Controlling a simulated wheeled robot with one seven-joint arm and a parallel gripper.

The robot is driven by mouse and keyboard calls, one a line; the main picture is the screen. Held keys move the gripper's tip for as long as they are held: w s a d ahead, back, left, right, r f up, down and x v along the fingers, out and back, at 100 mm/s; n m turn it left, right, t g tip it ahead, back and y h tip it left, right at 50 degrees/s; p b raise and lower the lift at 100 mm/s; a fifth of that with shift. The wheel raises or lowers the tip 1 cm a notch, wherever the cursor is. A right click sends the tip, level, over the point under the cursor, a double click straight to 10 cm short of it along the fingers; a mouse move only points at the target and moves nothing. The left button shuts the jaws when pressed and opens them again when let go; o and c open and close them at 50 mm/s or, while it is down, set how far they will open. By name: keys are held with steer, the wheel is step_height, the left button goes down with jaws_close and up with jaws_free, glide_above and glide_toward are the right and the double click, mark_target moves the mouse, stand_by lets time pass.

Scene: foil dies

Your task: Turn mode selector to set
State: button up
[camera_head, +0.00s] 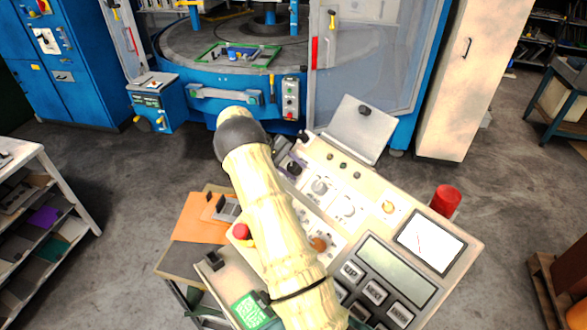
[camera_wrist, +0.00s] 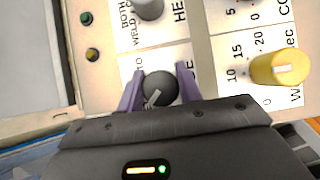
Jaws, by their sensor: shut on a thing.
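The control panel (camera_head: 362,210) is tilted slantwise in the head view, partly hidden by my arm. In the wrist view, a dark round knob (camera_wrist: 160,87) with a pale pointer mark sits on a white label whose text is mostly covered. I take it for the mode selector. My gripper (camera_wrist: 160,90) has its two purple fingers on either side of this knob, shut on it. In the head view, my gripper (camera_head: 290,163) is at the panel's upper left edge, largely hidden behind my arm. The knob's set mark cannot be read.
A grey knob (camera_wrist: 149,8) and a yellow knob (camera_wrist: 278,68) stand close by in the wrist view, with small green and amber lamps at the left. A red cylinder (camera_head: 445,200) stands at the panel's right edge. A raised flap (camera_head: 350,130) is behind the panel.

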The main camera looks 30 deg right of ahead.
steer(key=shift+w+r, duration=0.1)
steer(key=o, duration=1)
steer(key=shift+a, duration=0.1)
steer(key=shift+w+a+r+b, duration=0.15)
steer(key=shift+w+a+b, duration=0.05)
steer(key=shift+w+b, duration=0.1)
steer(key=p+v, duration=0.5)
steer(key=v, duration=1.1)
steer(key=shift+r, duration=0.3)
